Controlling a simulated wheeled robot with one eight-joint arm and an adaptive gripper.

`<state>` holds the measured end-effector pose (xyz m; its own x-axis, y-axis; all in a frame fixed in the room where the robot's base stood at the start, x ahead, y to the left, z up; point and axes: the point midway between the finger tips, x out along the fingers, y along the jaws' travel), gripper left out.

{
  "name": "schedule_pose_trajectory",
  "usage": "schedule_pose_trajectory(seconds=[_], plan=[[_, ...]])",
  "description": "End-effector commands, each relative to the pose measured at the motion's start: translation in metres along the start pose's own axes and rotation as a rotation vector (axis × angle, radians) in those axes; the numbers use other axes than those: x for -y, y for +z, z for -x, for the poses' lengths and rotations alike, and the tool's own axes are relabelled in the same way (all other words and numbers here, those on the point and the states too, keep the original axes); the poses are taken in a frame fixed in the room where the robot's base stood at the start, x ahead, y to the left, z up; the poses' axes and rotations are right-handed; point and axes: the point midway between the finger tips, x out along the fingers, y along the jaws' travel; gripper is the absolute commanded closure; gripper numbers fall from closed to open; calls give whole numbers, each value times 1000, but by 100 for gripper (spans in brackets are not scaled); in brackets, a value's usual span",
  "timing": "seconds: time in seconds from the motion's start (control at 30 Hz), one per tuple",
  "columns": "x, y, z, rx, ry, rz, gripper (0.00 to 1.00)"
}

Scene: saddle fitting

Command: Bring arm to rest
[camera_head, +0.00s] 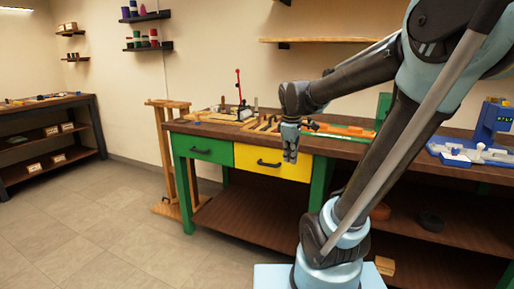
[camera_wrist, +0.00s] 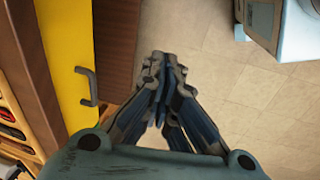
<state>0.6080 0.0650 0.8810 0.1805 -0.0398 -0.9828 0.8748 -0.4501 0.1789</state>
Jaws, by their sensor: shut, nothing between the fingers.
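My gripper (camera_head: 290,155) hangs at the end of my arm, pointing down in front of the yellow drawer of the workbench in the head view. In the wrist view my gripper (camera_wrist: 160,62) has its fingertips together, with nothing between them. The yellow drawer (camera_head: 300,167) is shut and has a dark handle. It also shows at the left of the wrist view (camera_wrist: 68,60), with the handle beside the fingers and apart from them.
The workbench (camera_head: 350,147) carries several tools and trays. A green drawer (camera_head: 206,149) is left of the yellow one. A wooden stand (camera_head: 167,150) is at the bench's left end. A blue device (camera_head: 492,122) stands at right. The tiled floor (camera_head: 110,220) is clear at left.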

Motion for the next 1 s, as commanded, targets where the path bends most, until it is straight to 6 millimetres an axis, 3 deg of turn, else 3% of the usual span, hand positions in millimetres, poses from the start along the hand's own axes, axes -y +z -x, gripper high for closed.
schedule_pose_trajectory(seconds=[0.2, 0.5, 0.73, 1.0], plan=[[41, 53, -15, -10, -5, -303, 100], [98, 108, -48, -22, -15, -723, 100], [134, 135, -76, -30, -23, -983, 100], [146, 143, -87, -33, -26, -1082, 100]])
